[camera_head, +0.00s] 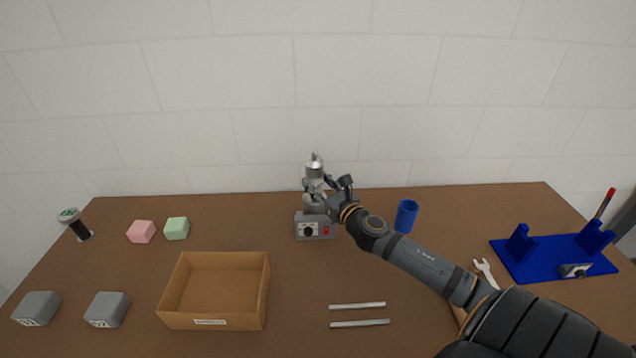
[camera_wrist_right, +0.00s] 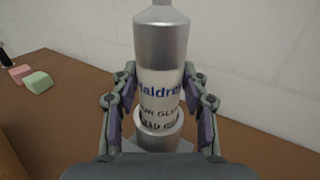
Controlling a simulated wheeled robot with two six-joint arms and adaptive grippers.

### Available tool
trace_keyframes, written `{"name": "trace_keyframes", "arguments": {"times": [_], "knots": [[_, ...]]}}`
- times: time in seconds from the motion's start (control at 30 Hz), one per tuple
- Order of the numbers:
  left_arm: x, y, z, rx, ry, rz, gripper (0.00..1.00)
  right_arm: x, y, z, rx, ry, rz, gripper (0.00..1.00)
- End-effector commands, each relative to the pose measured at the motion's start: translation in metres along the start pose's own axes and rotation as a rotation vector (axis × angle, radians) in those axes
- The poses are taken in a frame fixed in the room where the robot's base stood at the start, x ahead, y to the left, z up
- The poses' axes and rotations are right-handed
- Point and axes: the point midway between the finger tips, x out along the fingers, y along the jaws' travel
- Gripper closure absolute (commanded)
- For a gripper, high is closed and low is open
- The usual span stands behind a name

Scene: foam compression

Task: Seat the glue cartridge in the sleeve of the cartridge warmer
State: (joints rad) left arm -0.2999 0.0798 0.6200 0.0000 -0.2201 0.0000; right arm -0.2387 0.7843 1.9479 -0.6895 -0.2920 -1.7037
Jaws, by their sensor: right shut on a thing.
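The glue cartridge (camera_head: 315,171) is a silver tube with a pointed nozzle and a white label; it stands roughly upright over the cartridge warmer (camera_head: 315,228). The warmer is a grey box with a black dial and a red switch. My right gripper (camera_head: 326,186) is shut on the cartridge, and in the wrist view its fingers (camera_wrist_right: 160,80) press the label from both sides. The warmer's round sleeve (camera_wrist_right: 158,138) surrounds the cartridge's lower end in that view; how deep it sits is hidden. My left gripper is not in view.
A cardboard box (camera_head: 213,317) stands front left, with two metal rods (camera_head: 358,306) right of it. A blue cup (camera_head: 406,216) is right of the warmer, beyond my forearm. Pink (camera_head: 141,232) and green blocks (camera_head: 177,229) lie left. A blue fixture (camera_head: 550,258) is far right.

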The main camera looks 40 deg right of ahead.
Motion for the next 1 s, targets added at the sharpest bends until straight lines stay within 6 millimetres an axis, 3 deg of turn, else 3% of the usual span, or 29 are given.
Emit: {"name": "trace_keyframes", "arguments": {"times": [1.0], "knots": [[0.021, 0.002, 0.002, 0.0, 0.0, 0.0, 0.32, 0.0, 0.001, -0.025, 0.001, -0.002, 0.001, 1.0]]}}
